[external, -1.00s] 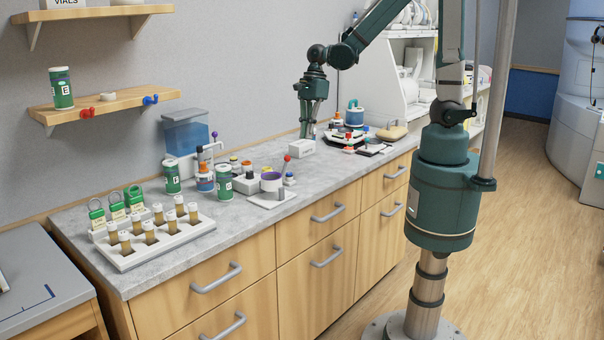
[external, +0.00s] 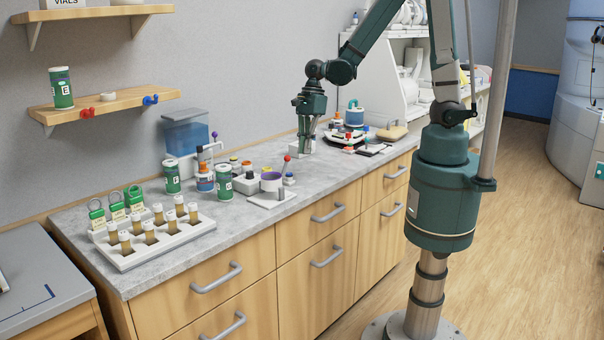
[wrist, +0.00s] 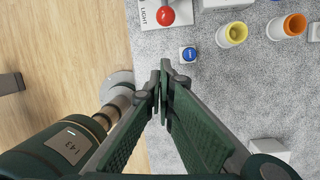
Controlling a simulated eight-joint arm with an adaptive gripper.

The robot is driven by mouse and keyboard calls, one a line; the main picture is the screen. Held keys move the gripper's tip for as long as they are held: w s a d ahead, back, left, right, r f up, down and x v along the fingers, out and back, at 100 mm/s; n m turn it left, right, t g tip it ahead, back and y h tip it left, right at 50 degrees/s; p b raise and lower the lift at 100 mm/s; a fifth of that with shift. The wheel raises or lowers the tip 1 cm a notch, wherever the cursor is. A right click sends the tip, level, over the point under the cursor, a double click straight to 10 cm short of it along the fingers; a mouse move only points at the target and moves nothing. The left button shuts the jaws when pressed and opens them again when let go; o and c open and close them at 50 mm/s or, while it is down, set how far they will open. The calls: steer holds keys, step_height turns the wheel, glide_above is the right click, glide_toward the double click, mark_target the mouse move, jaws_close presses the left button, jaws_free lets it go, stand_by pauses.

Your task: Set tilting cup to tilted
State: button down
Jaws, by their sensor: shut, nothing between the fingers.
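A red-knobbed lever (wrist: 166,15) marked LIGHT and a blue button (wrist: 188,54) lie between cup and gripper. A yellow cup (wrist: 232,34) and orange cup (wrist: 293,25) are close by. A white block (wrist: 270,149) is beside my gripper. Vial rack (external: 150,240) stands left.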

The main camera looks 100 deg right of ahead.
steer(key=shift+w+a+f+p, duration=0.2)
steer(key=shift+w+a+f, duration=0.25)
steer(key=shift+w+a, duration=0.35)
steer(key=shift+w+a+f+p, duration=0.2)
steer(key=shift+w+a+f, duration=0.35)
steer(key=shift+w, duration=0.35)
steer(key=shift+a+r, duration=0.1)
steer(key=shift+r, duration=0.1)
steer(key=w+a+r+g+h+b, duration=0.1)
steer(key=w+a+r+b, duration=0.1)
steer(key=w+a+r, duration=0.4)
steer(key=shift+w+a+r, duration=0.35)
steer(key=shift+w+a, duration=0.85)
steer(key=shift+w, duration=0.1)
steer(key=shift+s, duration=0.1)
